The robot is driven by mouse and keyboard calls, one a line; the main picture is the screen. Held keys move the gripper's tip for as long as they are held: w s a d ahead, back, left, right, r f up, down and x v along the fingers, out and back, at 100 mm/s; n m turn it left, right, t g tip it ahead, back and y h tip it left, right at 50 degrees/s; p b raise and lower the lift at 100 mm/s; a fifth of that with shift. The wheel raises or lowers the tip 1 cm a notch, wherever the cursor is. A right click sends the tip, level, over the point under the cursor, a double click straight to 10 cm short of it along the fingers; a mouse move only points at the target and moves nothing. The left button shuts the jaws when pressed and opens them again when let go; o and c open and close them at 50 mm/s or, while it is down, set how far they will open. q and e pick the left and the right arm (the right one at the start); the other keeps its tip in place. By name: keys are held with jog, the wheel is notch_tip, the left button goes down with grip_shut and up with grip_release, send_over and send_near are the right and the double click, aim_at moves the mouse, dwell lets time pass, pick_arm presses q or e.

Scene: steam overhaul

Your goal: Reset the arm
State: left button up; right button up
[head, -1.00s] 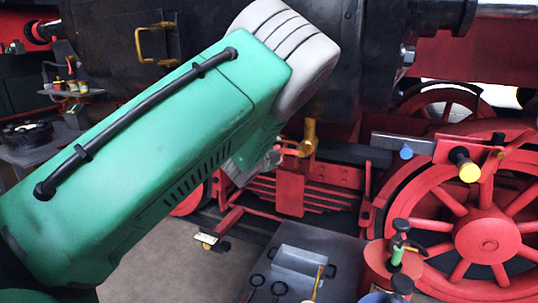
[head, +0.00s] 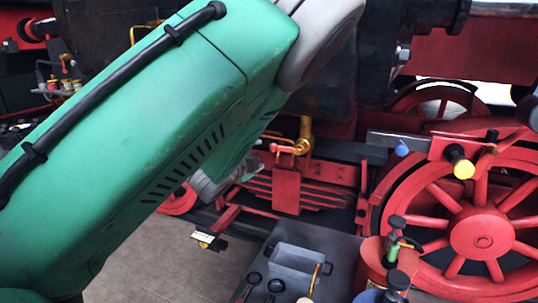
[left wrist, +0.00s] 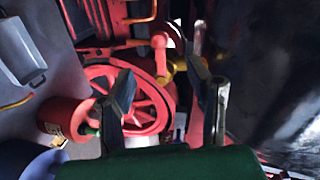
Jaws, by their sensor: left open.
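My left arm fills the left side of the head view as a large green link with a black rail and a pale grey joint at its upper end. My left gripper (head: 228,180) shows only partly there, below the arm and in front of the red engine frame. In the left wrist view, the left gripper (left wrist: 168,92) has its two dark fingers well apart with nothing held between them. The spoked red wheel (left wrist: 143,83) shows behind and between the fingers. My right gripper is not in view.
A dark table (head: 325,250) at the lower middle bears a grey metal tray (head: 298,258) and tools. A red can (head: 372,262) stands at its right. The locomotive's red wheel (head: 480,234) is at the right. Open floor (head: 165,255) lies left of the table.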

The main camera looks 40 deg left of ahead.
pick_arm(q)
jog(key=shift+f, duration=0.1)
jog(key=s+d+f+n+g+h+b, duration=0.15)
jog(key=s+f, duration=0.25)
jog(key=f, duration=0.5)
jog(key=s+d+f+n+g, duration=0.3)
jog(key=s+f, duration=0.2)
jog(key=f, duration=0.3)
jog(key=s+d+f+n+g, duration=0.2)
jog(key=s+f+g, duration=0.15)
jog(key=f, duration=0.55)
jog(key=s+d+f+n+g+h, duration=0.1)
jog(key=s+d+f+n+g, duration=0.1)
jog(key=s+d+f, duration=0.2)
jog(key=s+d+f+n+g+h+b, duration=0.1)
jog(key=s+d+f, duration=0.3)
jog(key=s, duration=0.6)
jog(key=s+d+f+n+g+h, duration=0.1)
jog(key=s+d+f+n+g, duration=0.1)
jog(key=s, duration=0.6)
notch_tip(320, 180, down, 2)
jog(key=shift+d+f+n+g+b, duration=0.25)
jog(key=shift+d+n+g+b, duration=0.15)
jog(key=shift+d+g, duration=0.55)
